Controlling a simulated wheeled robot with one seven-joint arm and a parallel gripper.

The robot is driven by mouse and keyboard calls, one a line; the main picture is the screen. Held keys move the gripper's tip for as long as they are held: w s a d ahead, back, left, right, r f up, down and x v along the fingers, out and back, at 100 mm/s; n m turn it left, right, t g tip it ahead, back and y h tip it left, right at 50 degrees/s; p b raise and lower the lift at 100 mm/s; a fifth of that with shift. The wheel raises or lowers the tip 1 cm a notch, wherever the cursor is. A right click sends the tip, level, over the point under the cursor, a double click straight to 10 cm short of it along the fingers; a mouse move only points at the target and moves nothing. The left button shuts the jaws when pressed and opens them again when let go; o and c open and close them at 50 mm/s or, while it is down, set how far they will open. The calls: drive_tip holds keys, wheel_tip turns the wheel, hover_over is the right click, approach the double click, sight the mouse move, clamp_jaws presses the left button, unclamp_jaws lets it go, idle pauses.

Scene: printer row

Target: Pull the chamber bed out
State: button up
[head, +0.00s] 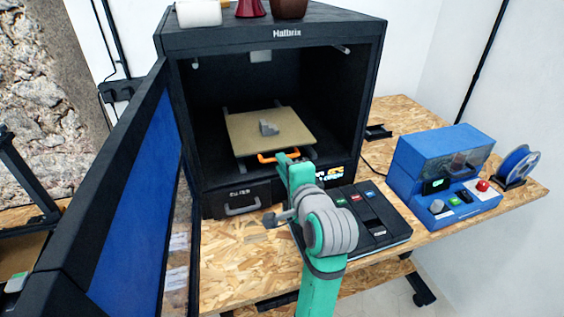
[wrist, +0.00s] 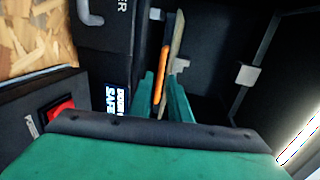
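An orange handle (head: 266,157) is at the bed's front edge. My gripper (head: 284,160) reaches into the chamber mouth at this handle. In the wrist view the handle (wrist: 161,75) lies between the two green fingers of my gripper (wrist: 161,85), with the bed seen edge-on (wrist: 177,42) beside it. Whether the fingers press on the handle cannot be told. My arm hides part of the handle's right side.
The printer door (head: 150,180) stands open on the left. Below the chamber is a drawer with a grey handle (head: 242,207). A black button panel (head: 370,218) is right of my arm, and a blue machine (head: 440,180) stands farther right. Wooden table (head: 235,260) shows in front.

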drive_tip(key=shift+x, duration=0.95)
drive_tip(key=shift+d, duration=0.15)
clamp_jaws()
